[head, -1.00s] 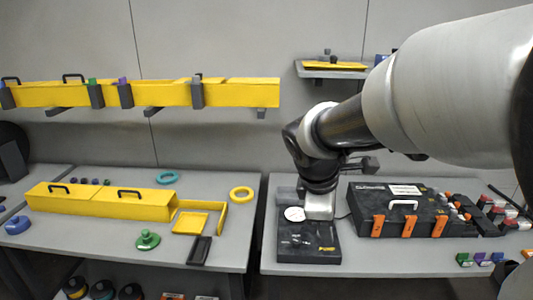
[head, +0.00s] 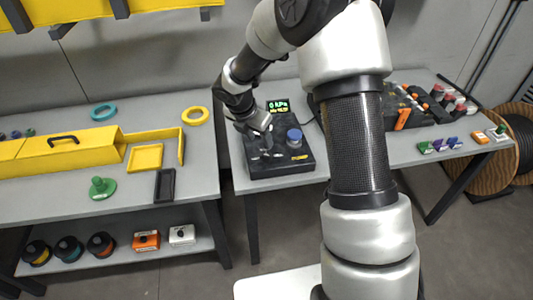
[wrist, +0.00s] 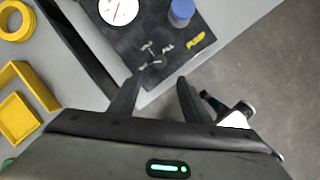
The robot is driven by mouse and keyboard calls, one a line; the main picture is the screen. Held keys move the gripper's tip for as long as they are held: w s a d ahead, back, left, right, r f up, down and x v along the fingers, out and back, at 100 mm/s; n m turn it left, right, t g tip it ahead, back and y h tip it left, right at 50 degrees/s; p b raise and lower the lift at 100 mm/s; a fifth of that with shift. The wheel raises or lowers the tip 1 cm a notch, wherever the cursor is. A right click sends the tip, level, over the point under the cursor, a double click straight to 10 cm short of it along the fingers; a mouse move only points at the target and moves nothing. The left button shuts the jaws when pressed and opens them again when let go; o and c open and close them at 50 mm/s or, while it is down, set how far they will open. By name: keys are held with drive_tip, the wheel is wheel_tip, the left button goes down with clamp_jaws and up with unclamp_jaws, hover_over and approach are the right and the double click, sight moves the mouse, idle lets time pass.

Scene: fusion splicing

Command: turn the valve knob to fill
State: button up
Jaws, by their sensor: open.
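The black pump box (head: 305,168) stands on the right-hand grey table, with a lit green display (head: 278,106) reading about "0 kPa". On its top, the metallic valve knob (wrist: 154,54) with several short arms shows in the wrist view, just ahead of my gripper's fingertips. A round white gauge (wrist: 118,10) lies up and left of it, a blue cylinder (wrist: 181,11) up and right, and yellow "PUMP" lettering (wrist: 195,41) to the right. My gripper (wrist: 158,82) is open with nothing between its fingers. In the head view it is over the box's left part, partly hiding the knob area.
A dark toolbox (head: 398,105) with orange latches stands to the right of the pump box. The left table holds a yellow trough (head: 70,150), rings and a black tray (head: 165,185).

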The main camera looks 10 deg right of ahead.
sight(268, 155)
drive_tip(key=x, duration=1.2)
drive_tip(key=shift+a+b, duration=0.1)
drive_tip(key=shift+b, duration=0.3)
drive_tip(key=shift+c, duration=0.2)
drive_tip(key=c, duration=1)
